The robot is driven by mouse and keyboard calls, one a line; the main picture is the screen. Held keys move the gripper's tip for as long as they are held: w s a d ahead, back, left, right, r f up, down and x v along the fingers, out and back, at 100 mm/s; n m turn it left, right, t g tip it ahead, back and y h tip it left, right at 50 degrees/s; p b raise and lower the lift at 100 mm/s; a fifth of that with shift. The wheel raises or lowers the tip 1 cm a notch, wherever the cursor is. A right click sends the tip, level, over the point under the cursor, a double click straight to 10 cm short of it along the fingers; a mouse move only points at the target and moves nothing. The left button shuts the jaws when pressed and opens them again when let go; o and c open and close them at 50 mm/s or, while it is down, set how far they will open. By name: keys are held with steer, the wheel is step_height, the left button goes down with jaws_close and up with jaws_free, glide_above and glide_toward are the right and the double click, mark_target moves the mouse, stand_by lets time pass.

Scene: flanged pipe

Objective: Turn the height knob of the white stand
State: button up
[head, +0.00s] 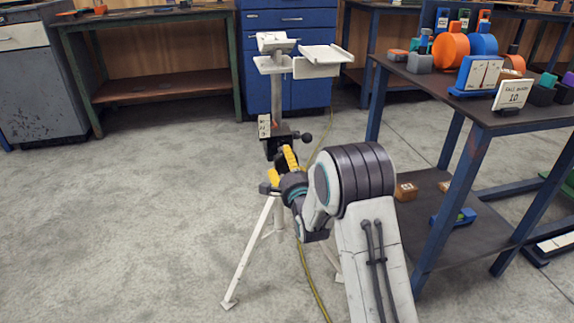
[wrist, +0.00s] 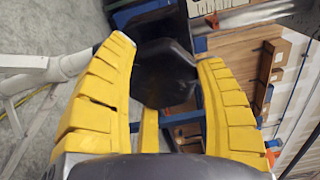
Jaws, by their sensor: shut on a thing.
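The white stand (head: 277,85) stands upright on tripod legs in the middle of the head view, with a black clamp block (head: 275,148) on its post. My gripper (head: 286,160), with yellow fingers, reaches the front of that block. In the wrist view, my gripper (wrist: 166,58) is shut on a dark knob (wrist: 166,78), with one ribbed finger on each side of it. My fingers and the block mostly hide this knob in the head view. A smaller black ball knob (head: 306,138) sticks out to the right of the block, clear of my fingers.
A workbench (head: 470,105) with coloured parts and a lower shelf stands close on the right. A yellow cable (head: 312,280) runs along the floor by the stand. Blue drawers (head: 285,20) and another bench (head: 150,85) are behind. The floor at left is clear.

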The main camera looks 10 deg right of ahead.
steer(key=shift+a+f, duration=0.2)
steer(key=shift+a, duration=0.1)
steer(key=o, duration=0.9)
steer(key=shift+a, duration=0.1)
steer(key=shift+o, duration=1.4)
steer(key=shift+r, duration=0.15)
steer(key=shift+d, duration=0.2)
steer(key=shift+s, duration=0.1)
steer(key=s, duration=1.1)
steer(key=shift+s, duration=0.4)
